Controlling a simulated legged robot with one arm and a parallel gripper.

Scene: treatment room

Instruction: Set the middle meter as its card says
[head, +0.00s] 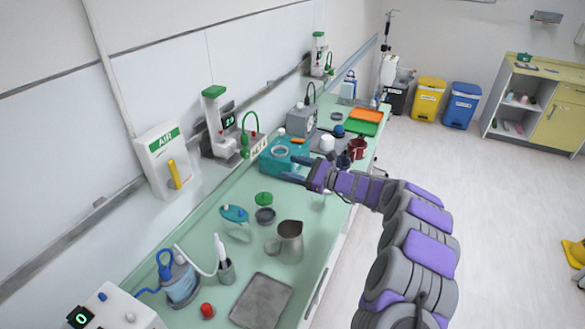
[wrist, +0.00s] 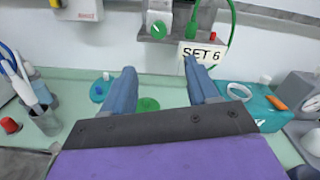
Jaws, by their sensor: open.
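A wall meter with a green cap (head: 214,92) and a small lit display (head: 229,122) is on the left wall above the counter; the digit is too small to read. Its lower part with a green knob (wrist: 158,29) shows at the top of the wrist view. A white card (wrist: 198,53) reading "SET 6" hangs beside it, partly behind my right finger; the card (head: 258,145) is small in the head view. My gripper (head: 293,168) is open and empty over the counter, apart from the meter. Its two fingers (wrist: 159,68) point toward the wall below the meter.
A teal box (head: 283,158) lies near my fingers. A metal jug (head: 289,242), a grey tray (head: 262,302) and a green lid (head: 264,198) are on the counter (head: 222,212). An AIR box (head: 162,160) and another green-capped meter (head: 318,52) are on the wall.

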